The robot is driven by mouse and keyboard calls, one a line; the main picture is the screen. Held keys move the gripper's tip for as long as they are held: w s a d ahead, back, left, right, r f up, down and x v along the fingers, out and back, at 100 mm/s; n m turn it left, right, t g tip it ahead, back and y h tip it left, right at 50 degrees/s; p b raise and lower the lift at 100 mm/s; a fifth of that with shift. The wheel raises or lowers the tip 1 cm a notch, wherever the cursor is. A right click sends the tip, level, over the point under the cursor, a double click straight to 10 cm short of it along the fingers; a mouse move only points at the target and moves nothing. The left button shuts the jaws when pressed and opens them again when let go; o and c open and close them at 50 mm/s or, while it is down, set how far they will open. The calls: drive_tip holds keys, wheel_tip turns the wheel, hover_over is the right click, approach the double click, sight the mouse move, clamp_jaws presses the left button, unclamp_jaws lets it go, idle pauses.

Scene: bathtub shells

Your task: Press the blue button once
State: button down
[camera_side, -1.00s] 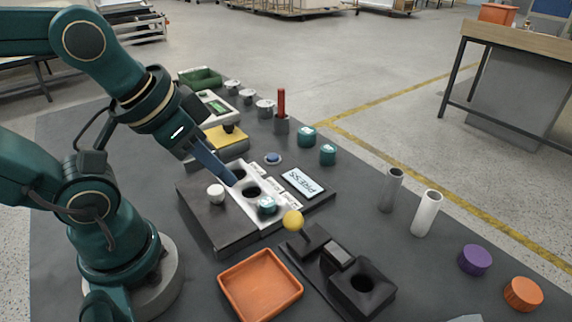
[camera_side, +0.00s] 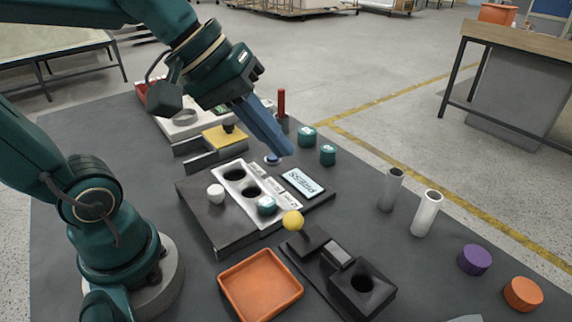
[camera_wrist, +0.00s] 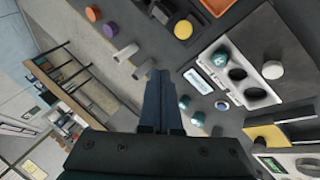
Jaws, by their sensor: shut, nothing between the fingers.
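The blue button (camera_side: 272,158) is a small round blue cap on a pale base, set on the dark mat behind the PRESS sign (camera_side: 302,184). It also shows in the wrist view (camera_wrist: 222,105), to the right of my fingers and apart from them. My gripper (camera_side: 287,151) has its long blue fingers shut with nothing between them. In the side view its tips appear just to the right of the button and partly overlap its upper edge. In the wrist view my gripper (camera_wrist: 161,75) points up the picture. The tips' height above the mat is hard to tell.
Two teal caps (camera_side: 307,136) (camera_side: 328,155) stand right of the button. A red post (camera_side: 281,102) stands behind. A white panel with holes (camera_side: 232,174), a yellow-knobbed lever (camera_side: 293,222) and an orange tray (camera_side: 260,286) lie in front. Two tubes (camera_side: 390,189) (camera_side: 426,213) stand right.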

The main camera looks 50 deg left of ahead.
drive_tip(key=w+a+n+h, duration=0.1)
drive_tip(key=w+a+n, duration=0.45)
drive_tip(key=w, duration=0.25)
drive_tip(key=n+t, duration=0.3)
drive_tip(key=n, duration=0.8)
hover_over(267, 155)
wheel_tip(267, 155, down, 7)
drive_tip(key=shift+m+y, duration=0.25)
drive_tip(key=shift+y, duration=0.05)
drive_tip(key=shift+d+f, duration=0.1)
drive_tip(key=shift+f, duration=4.25)
drive_tip(key=shift+f, duration=0.1)
drive_tip(key=shift+f, duration=0.3)
